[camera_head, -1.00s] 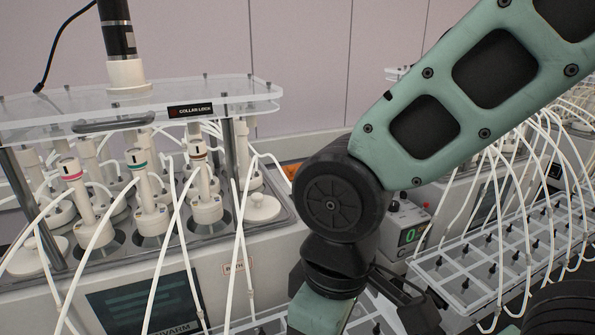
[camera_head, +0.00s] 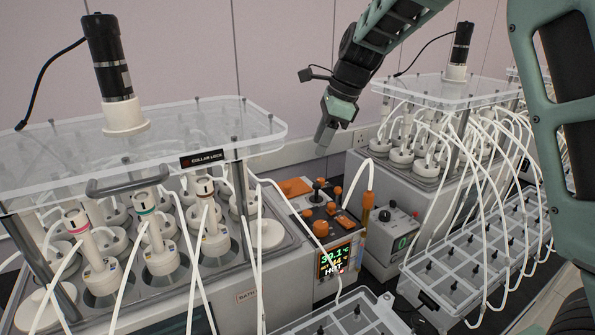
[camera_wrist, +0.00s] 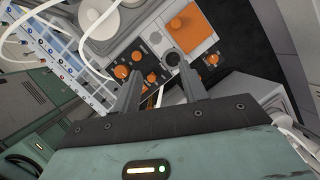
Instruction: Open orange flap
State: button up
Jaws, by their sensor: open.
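The orange flap (camera_head: 294,187) is a flat orange square on top of the control unit, at its rear left in the head view. In the wrist view the flap (camera_wrist: 195,28) lies flat on a pale panel, beyond my right-hand finger. My gripper (camera_head: 324,140) hangs above and behind the control unit, to the right of the flap and apart from it. In the wrist view my gripper (camera_wrist: 157,68) has its two fingers spread, with nothing held between them.
The control unit (camera_head: 338,262) has several orange knobs, a dark joystick and a lit display. A clear-lidded reactor bath (camera_head: 150,145) with a black motor stands at left, another (camera_head: 455,90) at right. A small grey box (camera_head: 393,237) and white tubes crowd the right side.

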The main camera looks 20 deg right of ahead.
jog(key=w+r+m, duration=0.2)
jog(key=w+m, duration=0.1)
jog(key=p, duration=0.5)
send_near(288, 184)
jog(key=shift+m, duration=0.3)
jog(key=x, duration=0.7)
jog(key=shift+a+f, duration=0.15)
jog(key=shift+f, duration=0.2)
grip_shut()
